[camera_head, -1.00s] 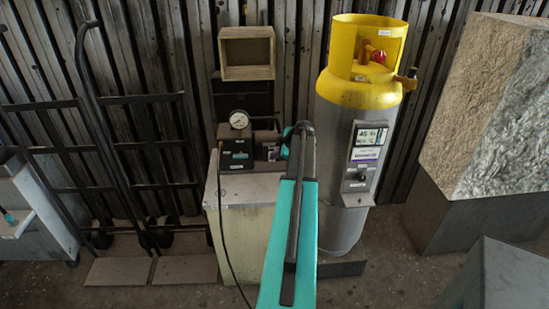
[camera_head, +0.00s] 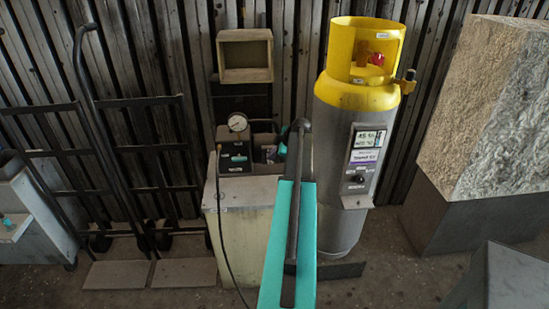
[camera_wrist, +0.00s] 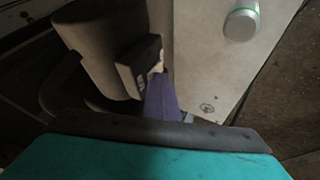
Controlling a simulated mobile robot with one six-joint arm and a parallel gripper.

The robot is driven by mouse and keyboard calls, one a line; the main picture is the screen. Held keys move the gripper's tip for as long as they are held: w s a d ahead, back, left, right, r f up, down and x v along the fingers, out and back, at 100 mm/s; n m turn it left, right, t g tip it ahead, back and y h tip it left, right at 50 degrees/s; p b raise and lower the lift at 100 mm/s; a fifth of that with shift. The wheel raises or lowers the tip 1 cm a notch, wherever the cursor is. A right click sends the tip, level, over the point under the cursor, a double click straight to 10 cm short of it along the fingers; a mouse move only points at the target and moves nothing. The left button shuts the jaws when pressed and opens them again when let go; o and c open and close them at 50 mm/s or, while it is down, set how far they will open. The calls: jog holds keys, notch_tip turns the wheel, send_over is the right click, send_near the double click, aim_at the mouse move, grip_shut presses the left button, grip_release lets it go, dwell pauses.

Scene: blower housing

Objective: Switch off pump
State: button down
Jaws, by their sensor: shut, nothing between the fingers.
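The likely pump is a dark unit (camera_head: 236,158) with a small teal label and a round white gauge (camera_head: 237,122). It stands on a pale cabinet (camera_head: 240,194) left of centre in the head view. My gripper (camera_head: 283,149) is just right of this unit, mostly hidden behind my own teal and black arm; it is shut and empty. The wrist view shows a brownish-grey body with a small black box (camera_wrist: 138,66) on it, and a purple piece (camera_wrist: 162,99) beside the box. I cannot make out the switch or its position, nor any contact.
A grey gas cylinder (camera_head: 338,146) with a yellow collar and control panel stands close right of my arm. Hand trucks (camera_head: 140,140) stand at left, a stone block (camera_head: 487,105) at right. An open wooden box (camera_head: 245,75) hangs behind. A dark hose (camera_head: 222,225) runs down the cabinet.

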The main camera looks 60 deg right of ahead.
jog(key=shift+s+d, duration=0.15)
jog(key=shift+s, duration=0.1)
jog(key=shift+w+r, duration=0.1)
jog(key=shift+r, duration=0.05)
jog(key=shift+r, duration=0.5)
jog(key=shift+r, duration=0.15)
jog(key=shift+a, duration=0.2)
jog(key=a+b+v, duration=0.1)
jog(key=b+v, duration=0.3)
jog(key=v, duration=0.8)
jog(key=shift+a, duration=0.15)
dwell(0.3)
